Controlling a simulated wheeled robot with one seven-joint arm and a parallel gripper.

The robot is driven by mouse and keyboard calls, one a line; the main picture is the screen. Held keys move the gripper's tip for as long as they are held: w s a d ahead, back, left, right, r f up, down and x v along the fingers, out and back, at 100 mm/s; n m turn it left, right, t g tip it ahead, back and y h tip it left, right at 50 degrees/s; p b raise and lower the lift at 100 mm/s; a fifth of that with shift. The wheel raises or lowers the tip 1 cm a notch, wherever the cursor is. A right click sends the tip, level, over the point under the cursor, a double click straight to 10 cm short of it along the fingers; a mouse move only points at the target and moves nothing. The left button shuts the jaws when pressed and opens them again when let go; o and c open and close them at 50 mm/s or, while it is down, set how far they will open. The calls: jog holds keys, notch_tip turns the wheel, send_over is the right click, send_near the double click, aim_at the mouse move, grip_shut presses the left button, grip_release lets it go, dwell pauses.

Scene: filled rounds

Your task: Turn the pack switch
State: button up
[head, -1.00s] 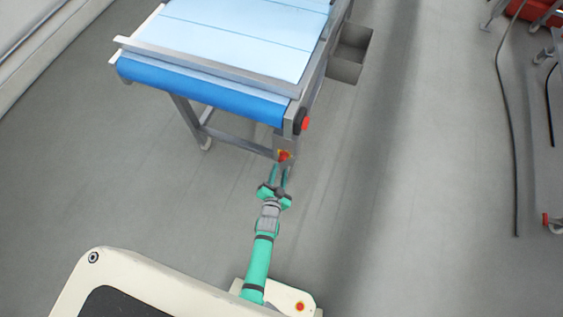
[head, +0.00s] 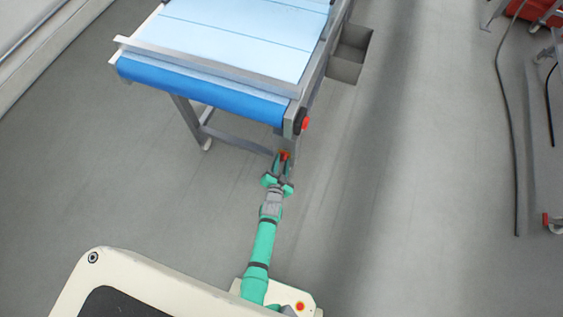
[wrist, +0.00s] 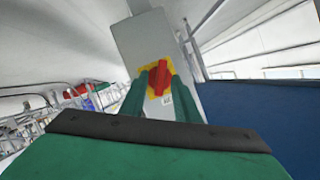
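The pack switch (wrist: 158,76) is a red rotary handle on a yellow plate, on the face of a grey box (wrist: 146,38). In the head view the red switch (head: 285,156) shows small at the front right leg of the conveyor. My gripper (head: 281,168) reaches up to it there. In the wrist view the two green fingers of my gripper (wrist: 160,92) stand apart, one on each side of the red handle. I cannot tell whether either finger touches the handle. The handle looks close to upright in the wrist view.
The conveyor (head: 205,90) with a blue front edge and pale belt stands above and left of my gripper. A round red button (head: 306,124) sits on its right corner. A grey open bin (head: 350,55) is at its right side.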

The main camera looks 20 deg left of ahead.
grip_shut()
jog(key=shift+n+h, duration=0.4)
jog(key=shift+a+n+g+h, duration=0.15)
jog(key=shift+n+h, duration=0.35)
jog(key=shift+n, duration=0.25)
jog(key=shift+a+n+g+h, duration=0.15)
jog(key=shift+n+h, duration=0.35)
jog(key=shift+n, duration=0.25)
grip_release()
jog(key=shift+r, duration=0.1)
